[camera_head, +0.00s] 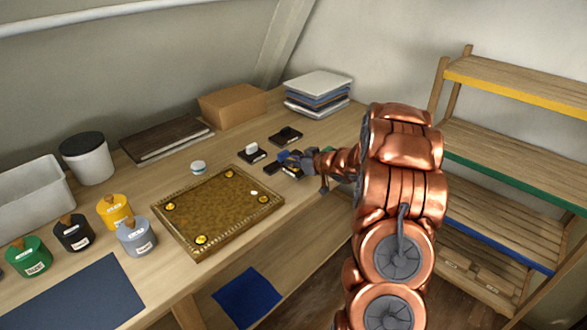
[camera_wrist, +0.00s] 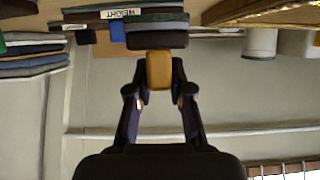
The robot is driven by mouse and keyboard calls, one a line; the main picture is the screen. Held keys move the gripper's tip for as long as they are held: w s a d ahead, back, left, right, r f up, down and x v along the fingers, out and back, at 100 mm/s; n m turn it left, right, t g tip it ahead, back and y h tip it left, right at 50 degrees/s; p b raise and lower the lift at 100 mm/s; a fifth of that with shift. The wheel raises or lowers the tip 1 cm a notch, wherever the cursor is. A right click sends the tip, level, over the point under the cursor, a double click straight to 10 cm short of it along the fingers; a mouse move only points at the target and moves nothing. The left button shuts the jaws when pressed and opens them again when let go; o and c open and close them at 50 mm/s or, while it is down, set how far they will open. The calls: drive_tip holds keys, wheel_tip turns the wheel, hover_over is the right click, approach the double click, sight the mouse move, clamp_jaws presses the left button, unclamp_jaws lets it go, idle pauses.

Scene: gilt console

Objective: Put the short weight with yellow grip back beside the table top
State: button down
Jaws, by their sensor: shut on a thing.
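My gripper (camera_head: 290,161) reaches over the table from the right, just past the far right corner of the gilt table top (camera_head: 190,250). In the wrist view my gripper (camera_wrist: 159,88) is shut on the yellow grip (camera_wrist: 159,70) of the short weight, with its dark body (camera_wrist: 157,40) beyond the fingertips. In the head view the fingers hide most of this weight. Whether its body touches the table I cannot tell. A weight with white grip (camera_head: 252,152) and another dark weight (camera_head: 286,135) are close by. A blue grip (camera_wrist: 117,33) shows beside the held weight in the wrist view.
A stack of folded cloths or books (camera_head: 318,92) and a cardboard box (camera_head: 232,104) stand at the back. A small white jar (camera_head: 198,167) is behind the table top. Several coloured pots, including a yellow one (camera_head: 116,212), stand left. A shelf rack (camera_head: 505,165) is right.

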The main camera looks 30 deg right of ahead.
sight(299, 170)
drive_tip(key=shift+w+d+f+p, duration=0.1)
drive_tip(key=shift+f+p, duration=0.2)
drive_tip(key=shift+f, duration=1.4)
drive_tip(key=shift+f, duration=0.15)
drive_tip(key=c, duration=1.1)
unclamp_jaws()
drive_tip(key=shift+o, duration=0.2)
